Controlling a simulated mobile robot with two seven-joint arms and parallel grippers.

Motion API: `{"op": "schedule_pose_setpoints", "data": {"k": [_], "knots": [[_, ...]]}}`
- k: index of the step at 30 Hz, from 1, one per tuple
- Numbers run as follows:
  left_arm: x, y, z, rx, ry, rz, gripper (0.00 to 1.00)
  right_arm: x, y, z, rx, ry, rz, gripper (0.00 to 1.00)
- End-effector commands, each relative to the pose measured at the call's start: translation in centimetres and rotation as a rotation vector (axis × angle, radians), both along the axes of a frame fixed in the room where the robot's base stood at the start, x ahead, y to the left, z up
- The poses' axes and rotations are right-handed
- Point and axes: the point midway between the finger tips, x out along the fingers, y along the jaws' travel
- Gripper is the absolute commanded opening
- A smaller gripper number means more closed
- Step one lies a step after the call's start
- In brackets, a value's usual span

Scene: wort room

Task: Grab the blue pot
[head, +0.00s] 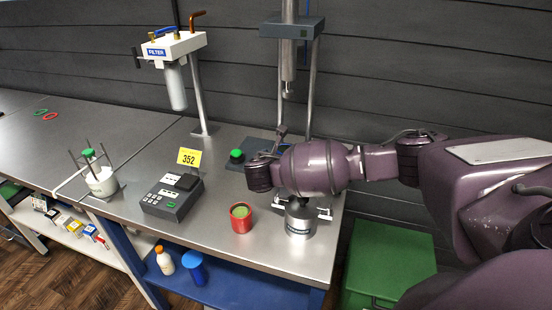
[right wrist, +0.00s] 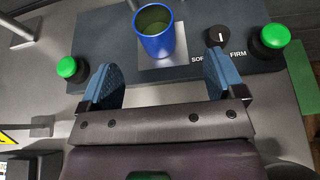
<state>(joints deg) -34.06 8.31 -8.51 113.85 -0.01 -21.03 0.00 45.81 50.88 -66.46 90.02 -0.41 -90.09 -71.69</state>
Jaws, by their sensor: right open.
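The blue pot (right wrist: 152,38) is an open-topped blue cylinder, greenish inside, in the right wrist view. It stands on a light square plate on a dark machine base (right wrist: 190,70). My right gripper (right wrist: 159,62) is open, its two blue fingers apart, one to each side of the pot's line. The pot lies just ahead of the fingertips, and nothing is between the fingers. In the head view my right arm covers the pot. My left gripper is not in view.
The base has a green button (right wrist: 70,67) at the left, another at the right (right wrist: 274,38) and a black knob (right wrist: 218,35). In the head view a red pot (head: 241,218), a metal weight-like object (head: 299,218) and a keypad device (head: 172,196) stand nearby on the bench.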

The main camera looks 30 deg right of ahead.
Motion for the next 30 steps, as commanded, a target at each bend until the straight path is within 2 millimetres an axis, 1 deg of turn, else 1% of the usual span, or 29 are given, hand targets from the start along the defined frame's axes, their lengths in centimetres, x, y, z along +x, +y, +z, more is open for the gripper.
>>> {"op": "schedule_pose_setpoints", "data": {"k": [3,10,15,20,30], "knots": [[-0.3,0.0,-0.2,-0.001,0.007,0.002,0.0,0.5,-0.6,-0.3,-0.002,0.0,-0.001,0.89],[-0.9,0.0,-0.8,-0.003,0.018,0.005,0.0,2.5,-2.8,-1.5,-0.002,-0.001,-0.001,0.89],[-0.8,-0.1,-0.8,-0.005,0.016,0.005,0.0,3.3,-3.7,-2.0,-0.001,0.0,0.0,0.89],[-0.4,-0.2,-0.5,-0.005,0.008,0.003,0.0,3.8,-4.1,-2.2,0.0,0.0,0.001,0.89],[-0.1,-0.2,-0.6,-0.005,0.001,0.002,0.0,6.6,-6.3,-3.4,-0.002,0.001,-0.001,0.89]]}}
